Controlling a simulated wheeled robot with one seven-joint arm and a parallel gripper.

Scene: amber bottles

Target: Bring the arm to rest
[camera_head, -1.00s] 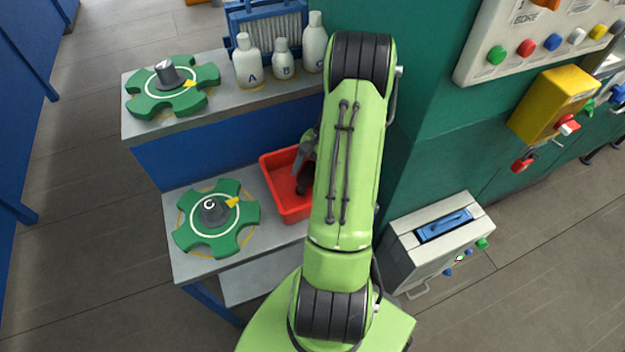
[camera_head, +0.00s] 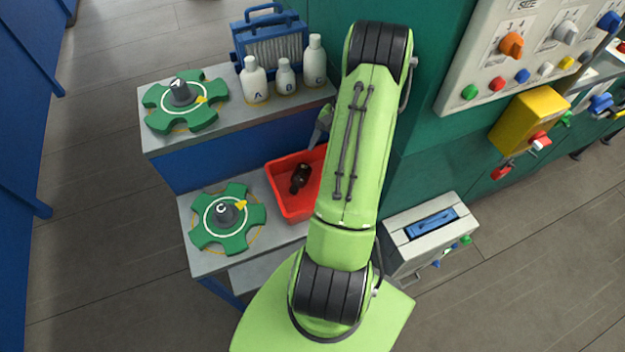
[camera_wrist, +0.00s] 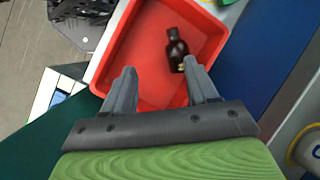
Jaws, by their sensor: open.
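My green arm (camera_head: 355,150) is bent over the bench in the head view and hides part of the red tray. In the wrist view my gripper (camera_wrist: 160,82) is open, its two grey fingers apart with nothing between the tips. In the head view one grey finger (camera_head: 320,126) shows beside the arm, above the tray's back edge. A dark amber bottle (camera_head: 300,178) lies in the red tray (camera_head: 283,199). The bottle also shows in the wrist view (camera_wrist: 177,50), beyond the right finger and apart from it as far as I can tell.
Green star-shaped wheels (camera_head: 228,220) and (camera_head: 186,103) sit on the lower and upper shelves. White bottles (camera_head: 254,80) and a blue rack (camera_head: 270,40) stand at the back. A grey case (camera_head: 430,232) and a control panel (camera_head: 540,50) are on the right. Floor at left is clear.

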